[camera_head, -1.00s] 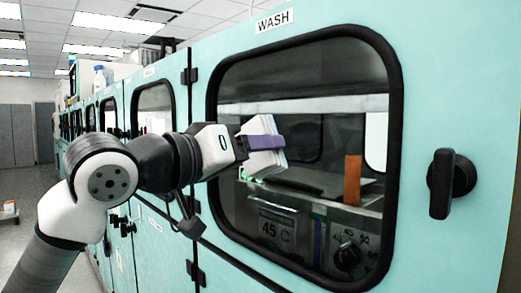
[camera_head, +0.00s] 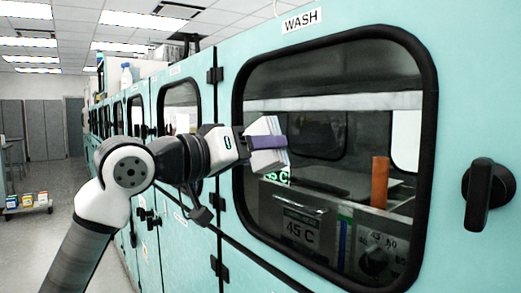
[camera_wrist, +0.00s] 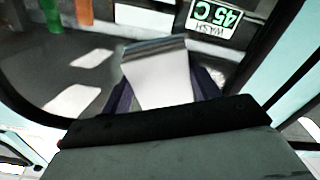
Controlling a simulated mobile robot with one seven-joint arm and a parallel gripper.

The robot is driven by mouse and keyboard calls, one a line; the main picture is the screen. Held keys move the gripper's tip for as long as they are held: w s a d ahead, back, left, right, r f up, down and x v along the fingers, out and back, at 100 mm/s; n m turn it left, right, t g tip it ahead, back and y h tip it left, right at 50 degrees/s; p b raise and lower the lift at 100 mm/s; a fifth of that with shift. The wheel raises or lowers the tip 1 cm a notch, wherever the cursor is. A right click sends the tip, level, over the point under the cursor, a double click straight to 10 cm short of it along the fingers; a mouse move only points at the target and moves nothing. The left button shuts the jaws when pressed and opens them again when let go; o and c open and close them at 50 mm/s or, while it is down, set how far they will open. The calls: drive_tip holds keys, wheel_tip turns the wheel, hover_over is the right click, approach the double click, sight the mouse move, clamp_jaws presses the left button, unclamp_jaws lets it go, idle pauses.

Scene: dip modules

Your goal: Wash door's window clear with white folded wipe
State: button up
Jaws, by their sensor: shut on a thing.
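The white folded wipe (camera_head: 267,152) is in my gripper (camera_head: 258,143), whose purple fingers are shut around its middle. The wipe also shows in the wrist view (camera_wrist: 158,78), between the purple fingers (camera_wrist: 165,98). In the head view it is at the left part of the door's window (camera_head: 330,130); I cannot tell whether it touches the glass. The window is dark with a black rounded frame, on a teal door labelled WASH. Through it show a 45 C display, an orange upright piece and a dial. Whitish smears show on the glass in the wrist view (camera_wrist: 78,95).
A black door handle (camera_head: 487,190) sticks out to the right of the window. Black hinges (camera_head: 216,75) are on its left. More teal doors with windows (camera_head: 180,105) run off to the left. A low cart with small boxes (camera_head: 27,204) stands on the open floor.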

drive_tip(key=v, duration=0.6)
drive_tip(key=shift+b, duration=0.4)
drive_tip(key=v, duration=0.3)
idle(0.4)
idle(0.8)
